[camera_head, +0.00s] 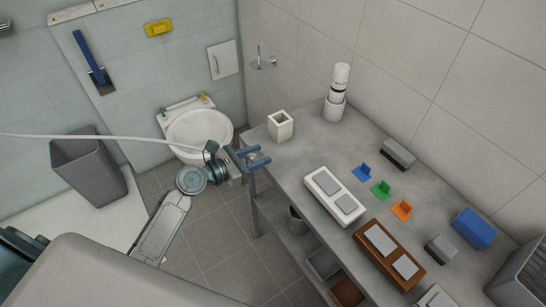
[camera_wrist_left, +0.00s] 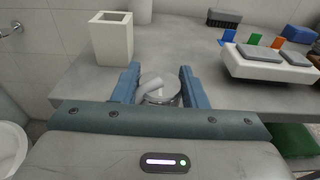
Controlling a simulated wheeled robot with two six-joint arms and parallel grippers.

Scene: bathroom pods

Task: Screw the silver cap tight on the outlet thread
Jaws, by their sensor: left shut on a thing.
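My left gripper (camera_head: 263,157) is beside the near left edge of the grey counter in the head view, its blue fingers pointing right. In the left wrist view its fingers (camera_wrist_left: 159,78) stand on either side of a shiny silver round piece (camera_wrist_left: 160,94), which looks like the silver cap, and they are shut on it. A pale stub shows at its upper left; I cannot tell what it is. I cannot make out the outlet thread for sure. A chrome fitting (camera_head: 258,62) is on the wall above the counter's far end. My right gripper is not in view.
The counter (camera_head: 300,165) carries a white square cup (camera_head: 281,125), a white bottle in a holder (camera_head: 337,95), a white tray (camera_head: 335,195), a brown tray (camera_head: 388,256), coloured tabs and brushes. A toilet (camera_head: 199,130) stands behind my gripper, a grey bin (camera_head: 88,170) at left.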

